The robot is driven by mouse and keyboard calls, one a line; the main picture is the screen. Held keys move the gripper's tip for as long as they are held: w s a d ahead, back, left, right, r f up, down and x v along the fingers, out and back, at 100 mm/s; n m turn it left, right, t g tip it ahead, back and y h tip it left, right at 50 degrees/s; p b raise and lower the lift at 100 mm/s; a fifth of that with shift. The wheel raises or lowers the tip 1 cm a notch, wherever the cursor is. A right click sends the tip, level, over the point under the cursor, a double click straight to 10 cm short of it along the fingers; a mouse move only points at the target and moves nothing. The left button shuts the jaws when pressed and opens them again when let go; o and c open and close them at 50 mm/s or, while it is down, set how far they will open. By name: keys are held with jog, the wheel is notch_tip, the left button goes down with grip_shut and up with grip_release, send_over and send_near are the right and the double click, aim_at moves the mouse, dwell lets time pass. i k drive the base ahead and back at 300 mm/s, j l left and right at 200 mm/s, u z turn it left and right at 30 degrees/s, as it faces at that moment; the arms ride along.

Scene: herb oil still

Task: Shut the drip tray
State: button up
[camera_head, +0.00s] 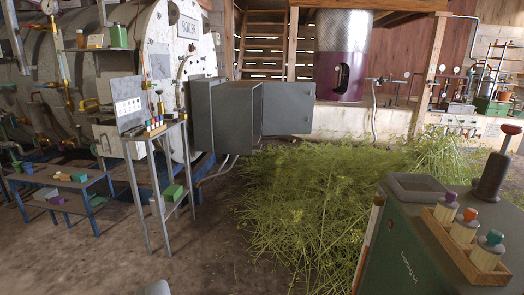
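I cannot make out for sure which thing is the drip tray. A shallow grey open tray (415,187) lies on top of the green cabinet at the right. A grey metal box with its door (288,108) swung open stands in front of the boiler (188,27), left of centre. My gripper does not show clearly; only a small grey piece pokes in at the bottom edge, left of centre, and I cannot tell what it is.
A heap of cut herbs (310,205) covers the middle floor. A narrow metal stand (157,150) with a panel is at left, beside a low blue-legged table (60,180). The green cabinet (400,250) holds a wooden rack of bottles (465,240). Bare floor lies front left.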

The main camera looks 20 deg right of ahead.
aim_at(257, 147)
jog(key=i+j, duration=0.2)
jog(key=j, duration=0.15)
jog(key=i+j, duration=0.15)
jog(key=j, duration=0.15)
jog(key=i+j, duration=0.2)
jog(key=i, duration=0.35)
jog(key=i+j, duration=0.2)
jog(key=i, duration=0.35)
jog(key=i+l, duration=0.6)
jog(key=i, duration=0.15)
jog(key=i+l, duration=0.6)
jog(key=i, duration=0.15)
jog(key=i+l, duration=0.45)
jog(key=l, duration=0.3)
jog(key=i+l, duration=0.5)
jog(key=l, duration=0.25)
jog(key=i+l, duration=0.4)
jog(key=l, duration=0.2)
jog(key=i+l, duration=0.1)
jog(key=l, duration=0.25)
jog(key=i+l, duration=0.15)
jog(key=l, duration=0.2)
jog(key=i+l, duration=0.1)
jog(key=l, duration=0.25)
jog(key=i+l, duration=0.15)
jog(key=l, duration=0.2)
jog(key=u, duration=0.05)
